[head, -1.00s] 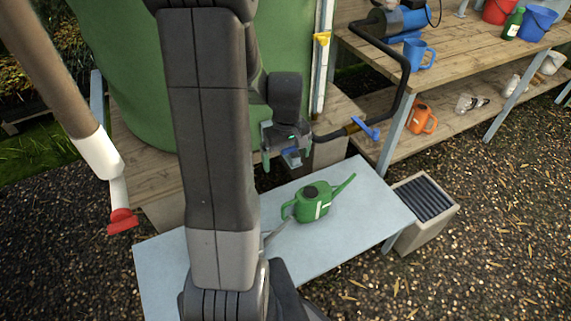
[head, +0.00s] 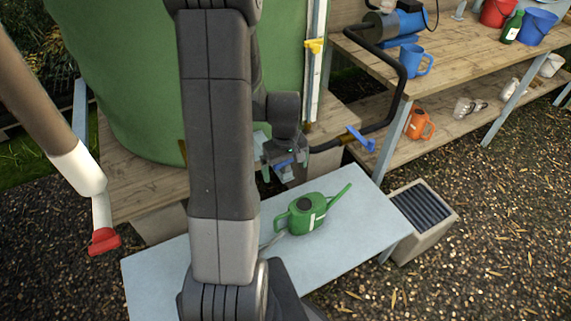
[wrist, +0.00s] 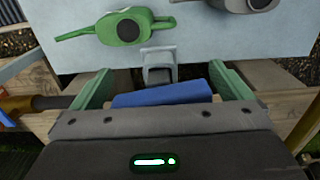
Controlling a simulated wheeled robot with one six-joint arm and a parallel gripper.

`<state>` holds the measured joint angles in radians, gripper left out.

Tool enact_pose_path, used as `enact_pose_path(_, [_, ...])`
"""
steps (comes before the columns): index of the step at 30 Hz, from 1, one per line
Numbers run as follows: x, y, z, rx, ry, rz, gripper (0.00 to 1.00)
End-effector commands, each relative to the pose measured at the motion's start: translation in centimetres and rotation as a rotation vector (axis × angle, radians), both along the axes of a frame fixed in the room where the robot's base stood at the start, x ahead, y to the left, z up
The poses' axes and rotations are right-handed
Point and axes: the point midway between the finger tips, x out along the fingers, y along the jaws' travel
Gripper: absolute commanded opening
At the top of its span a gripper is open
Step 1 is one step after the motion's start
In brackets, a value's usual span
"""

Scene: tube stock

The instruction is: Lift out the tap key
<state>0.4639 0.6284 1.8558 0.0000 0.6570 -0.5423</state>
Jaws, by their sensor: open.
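My gripper (head: 276,172) is open beside the green tank, behind the pale table. In the wrist view its two green fingers (wrist: 162,88) stand apart. A blue bar (wrist: 162,94) shows between them, with a pale grey bracket-like piece (wrist: 159,57) just beyond. Blue also shows at the gripper in the head view. I cannot tell whether this blue bar is the tap key, or whether the fingers touch it. Its lower part is hidden by the gripper body. No other tap key can be made out for sure.
A green watering can (head: 305,213) stands on the pale table (head: 352,222), with a grey object (wrist: 248,4) near it. A pipe with a blue lever (head: 361,138) lies close right of the gripper. The green tank (head: 130,80) is behind. A ribbed box (head: 432,235) stands right.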

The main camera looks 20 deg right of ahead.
Motion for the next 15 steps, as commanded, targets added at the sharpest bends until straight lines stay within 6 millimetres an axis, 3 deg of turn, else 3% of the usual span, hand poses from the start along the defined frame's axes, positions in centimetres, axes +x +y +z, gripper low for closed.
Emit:
enact_pose_path(3, [-0.01,0.01,0.03,0.0,0.0,0.0,0.98])
enact_pose_path(11, [-0.01,0.01,0.05,0.0,0.0,0.0,0.5])
enact_pose_path(15, [-0.01,0.01,0.07,0.0,0.0,0.0,0.49])
